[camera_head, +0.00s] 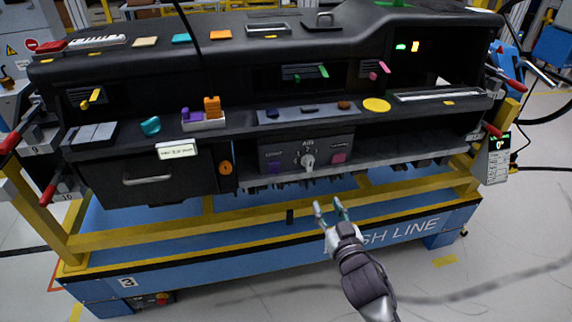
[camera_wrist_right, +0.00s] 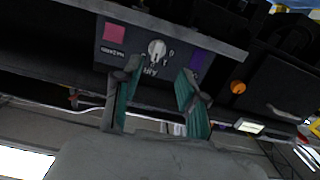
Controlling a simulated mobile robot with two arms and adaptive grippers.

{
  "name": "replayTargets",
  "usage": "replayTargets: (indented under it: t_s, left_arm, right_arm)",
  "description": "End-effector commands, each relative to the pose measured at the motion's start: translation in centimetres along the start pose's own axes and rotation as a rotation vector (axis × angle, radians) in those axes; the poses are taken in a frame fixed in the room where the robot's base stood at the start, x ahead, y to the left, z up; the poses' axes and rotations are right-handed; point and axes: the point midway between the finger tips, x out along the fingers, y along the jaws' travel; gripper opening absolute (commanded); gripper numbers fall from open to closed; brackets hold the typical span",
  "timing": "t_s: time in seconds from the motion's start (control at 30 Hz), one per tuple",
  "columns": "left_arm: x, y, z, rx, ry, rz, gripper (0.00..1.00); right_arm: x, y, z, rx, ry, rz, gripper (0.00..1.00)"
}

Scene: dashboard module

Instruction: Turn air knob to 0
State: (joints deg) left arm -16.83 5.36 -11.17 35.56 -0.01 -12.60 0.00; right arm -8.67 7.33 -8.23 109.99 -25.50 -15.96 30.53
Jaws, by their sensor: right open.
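The air knob (camera_head: 308,160) is a light grey knob on the dark control panel at the lower middle of the dashboard, with the label AIR above it. A purple button and a pink button flank it. In the right wrist view the knob (camera_wrist_right: 157,48) appears upside down, beyond the fingertips. My right gripper (camera_head: 330,206) is open and empty, below and in front of the panel, apart from the knob. Its teal-lined fingers (camera_wrist_right: 155,85) show spread in the wrist view. The knob's exact setting is too small to read. My left gripper is not in view.
The dashboard (camera_head: 350,55) rests on a yellow and blue frame (camera_head: 200,258). A drawer with a handle (camera_head: 147,180) and an orange round knob (camera_head: 225,168) lie left of the panel. A yellow rail (camera_head: 250,225) runs below the panel. The floor in front is clear.

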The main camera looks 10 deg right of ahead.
Motion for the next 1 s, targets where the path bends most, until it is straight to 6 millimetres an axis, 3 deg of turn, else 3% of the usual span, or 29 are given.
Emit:
replayTargets:
  t_s: [0.07, 0.17, 0.43, 0.7, 1.0]
  left_arm:
    - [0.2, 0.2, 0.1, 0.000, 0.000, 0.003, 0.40]
    - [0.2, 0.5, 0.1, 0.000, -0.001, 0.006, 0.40]
    - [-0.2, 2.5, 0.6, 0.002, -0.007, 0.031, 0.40]
    - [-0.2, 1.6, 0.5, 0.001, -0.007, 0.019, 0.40]
    - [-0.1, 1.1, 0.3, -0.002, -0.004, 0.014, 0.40]
  right_arm:
    - [-0.1, 0.1, -2.0, 0.006, 0.044, 0.003, 0.42]
    - [0.2, 0.1, -3.0, 0.008, 0.063, 0.004, 0.42]
    - [4.8, 0.1, -3.4, 0.008, 0.063, 0.003, 0.42]
    - [10.3, 0.1, -3.6, 0.007, 0.061, 0.003, 0.42]
    - [13.4, 0.1, -3.7, 0.009, 0.060, 0.003, 0.42]
